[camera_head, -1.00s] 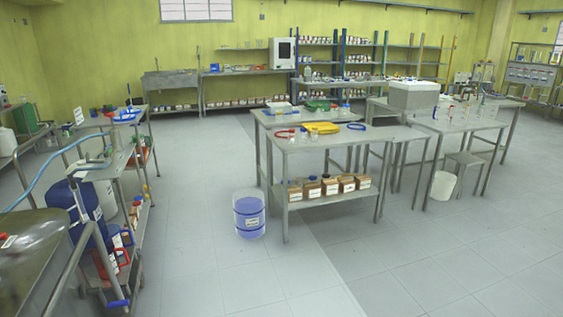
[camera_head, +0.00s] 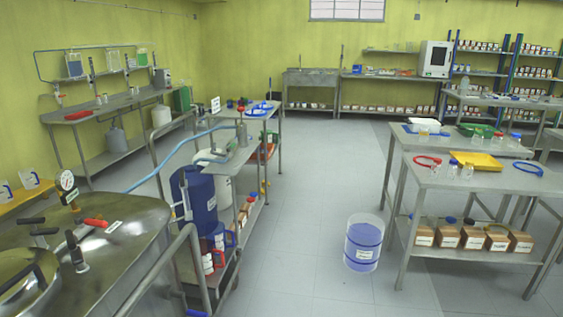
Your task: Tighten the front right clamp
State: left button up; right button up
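A large steel reactor vessel (camera_head: 110,250) stands at the lower left, cut off by the picture's edges. Its lid carries a round hatch (camera_head: 25,280) with black-handled fittings. A red-handled fitting (camera_head: 95,222) lies on the lid near a black knob clamp (camera_head: 76,250). I cannot tell which of these fittings is the front right clamp. A pressure gauge (camera_head: 66,181) stands at the lid's back. Neither of my grippers shows in the view.
A metal rail (camera_head: 165,262) runs beside the vessel. Behind it stands a shelved cart (camera_head: 262,150) with a blue drum (camera_head: 195,200). A translucent blue bucket (camera_head: 363,243) stands on the floor before a steel table (camera_head: 470,180). The floor between cart and bucket is clear.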

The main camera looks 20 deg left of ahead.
aim_at(76, 255)
jog(key=i+u, duration=0.25)
jog(key=u, duration=0.15)
jog(key=i+u, duration=0.55)
jog(key=u, duration=0.25)
